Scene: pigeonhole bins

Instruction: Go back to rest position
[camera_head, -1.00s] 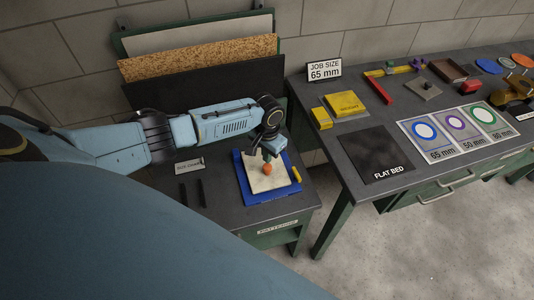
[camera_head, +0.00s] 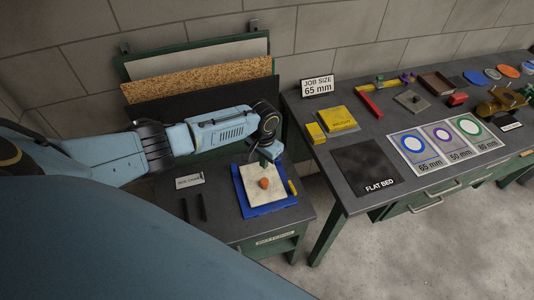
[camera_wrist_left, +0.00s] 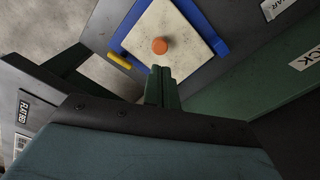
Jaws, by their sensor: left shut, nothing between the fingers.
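My left gripper (camera_head: 264,160) hangs above the far part of a pale square board in a blue tray on the small bench. Its green fingers are closed together and empty in the left wrist view (camera_wrist_left: 162,78). An orange knob-like piece (camera_head: 263,182) sits on the pale board (camera_head: 252,197), apart from the fingertips; it also shows in the left wrist view (camera_wrist_left: 160,46). My right gripper is not in view.
The blue tray (camera_head: 262,211) has a yellow piece (camera_head: 292,187) at its side. Dark upright boards (camera_head: 180,110) stand behind my left arm. The right table holds a black flat bed (camera_head: 366,170), ring cards (camera_head: 413,145) and yellow blocks (camera_head: 336,119).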

